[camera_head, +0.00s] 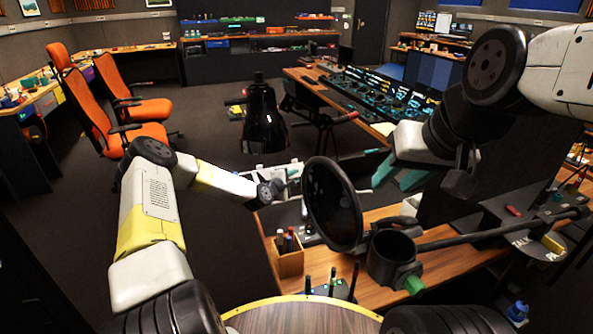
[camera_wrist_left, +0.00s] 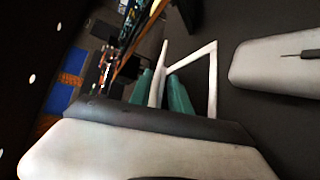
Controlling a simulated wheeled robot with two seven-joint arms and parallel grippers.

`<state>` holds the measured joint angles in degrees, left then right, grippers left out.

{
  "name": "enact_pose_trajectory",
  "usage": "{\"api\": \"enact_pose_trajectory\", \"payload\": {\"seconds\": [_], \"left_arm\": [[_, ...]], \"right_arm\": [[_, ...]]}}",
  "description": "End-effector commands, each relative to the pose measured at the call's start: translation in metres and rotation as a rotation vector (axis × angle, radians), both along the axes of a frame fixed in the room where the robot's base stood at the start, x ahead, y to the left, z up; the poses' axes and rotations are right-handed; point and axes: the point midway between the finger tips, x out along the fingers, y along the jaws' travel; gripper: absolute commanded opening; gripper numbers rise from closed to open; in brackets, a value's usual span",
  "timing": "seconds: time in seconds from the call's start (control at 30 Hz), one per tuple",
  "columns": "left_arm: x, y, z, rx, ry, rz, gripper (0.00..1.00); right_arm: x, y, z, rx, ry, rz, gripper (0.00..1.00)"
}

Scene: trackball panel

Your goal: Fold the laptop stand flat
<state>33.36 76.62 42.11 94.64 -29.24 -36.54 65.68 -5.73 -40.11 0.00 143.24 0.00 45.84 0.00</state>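The laptop stand (camera_head: 284,168) shows in the head view as thin pale bars on the desk, partly hidden by my left arm and a black round lamp head. In the left wrist view the stand (camera_wrist_left: 213,80) is a white angled frame, its bars meeting in a point, so it is not flat. My left gripper (camera_head: 292,179) is at the stand; its green fingers (camera_wrist_left: 163,88) lie on either side of one white bar. I cannot tell whether they press on it. My right gripper (camera_head: 402,180) has its green fingers apart and empty, to the right of the stand above the desk.
The black lamp head (camera_head: 334,205) and a dark cup (camera_head: 391,258) on an arm stand in front. A wooden pen holder (camera_head: 289,258) is on the near desk (camera_head: 262,222). A control panel (camera_head: 385,95) lies behind. Orange chairs (camera_head: 135,105) stand at far left, with open floor between.

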Motion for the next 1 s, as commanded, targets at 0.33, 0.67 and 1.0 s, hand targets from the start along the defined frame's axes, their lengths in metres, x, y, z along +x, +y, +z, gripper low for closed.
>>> {"api": "enact_pose_trajectory", "payload": {"seconds": [0.33, 0.67, 1.0], "left_arm": [[0.0000, 0.0001, 0.0005, 0.000, -0.001, 0.000, 0.00], [0.0000, 0.0001, 0.0006, 0.000, -0.001, 0.000, 0.00], [-0.0001, 0.0002, 0.0004, 0.000, 0.000, 0.000, 0.00]], "right_arm": [[0.0000, 0.0000, 0.0000, 0.000, 0.000, 0.000, 0.38], [0.0000, 0.0000, 0.0000, 0.000, 0.000, 0.000, 0.38], [0.0000, 0.0000, 0.0000, 0.000, 0.000, 0.000, 0.38]]}}
